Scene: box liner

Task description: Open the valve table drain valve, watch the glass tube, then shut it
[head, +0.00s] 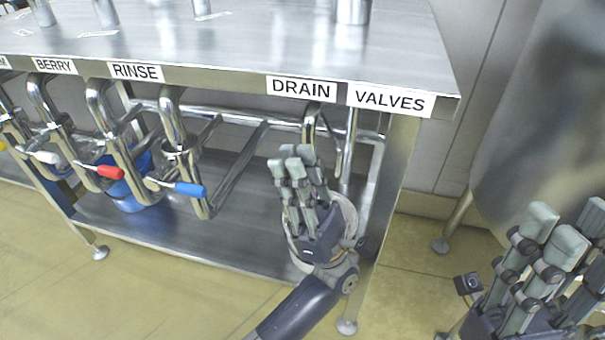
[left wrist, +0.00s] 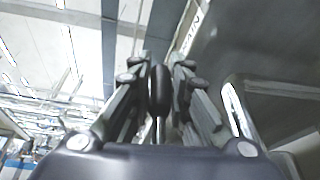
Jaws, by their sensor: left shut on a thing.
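The steel valve table (head: 250,60) carries a DRAIN label (head: 301,88) and a VALVES label (head: 389,99) on its front edge. My left gripper (head: 298,165) is just below the DRAIN label and hides the drain valve's lever in the head view. In the left wrist view my left gripper (left wrist: 160,88) is shut on a black handle (left wrist: 159,82) with a thin metal stem, the drain valve handle. I cannot tell whether the valve is open or shut. My right gripper (head: 560,235) is open and empty at the lower right. I cannot make out a glass tube.
Valves with a blue handle (head: 190,189), a red handle (head: 110,172) and a white handle (head: 46,157) hang from pipes to the left. A blue bucket (head: 130,200) stands on the lower shelf (head: 220,235). A large steel vessel (head: 545,110) stands at the right.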

